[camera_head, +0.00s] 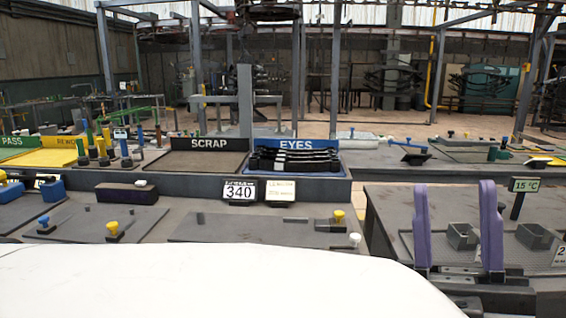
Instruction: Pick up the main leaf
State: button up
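Several dark, slightly curved bars that look like spring leaves (295,155) lie stacked in the blue-edged tray marked EYES (340,143), on the raised bench at the middle. I cannot tell which of them, if any, is the main leaf. My gripper is not in view.
The SCRAP tray (205,162) left of EYES looks empty. A display reading 340 (239,191) stands in front. Two purple uprights (422,228) (491,225) rise at the right, beside small grey bins (462,237) and a 15 °C sign (525,185). A dark block (126,194) lies left.

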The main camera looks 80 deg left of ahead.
aim_at(288, 158)
jog(key=j+u, duration=0.15)
jog(key=u, duration=2.45)
jog(key=l, duration=0.1)
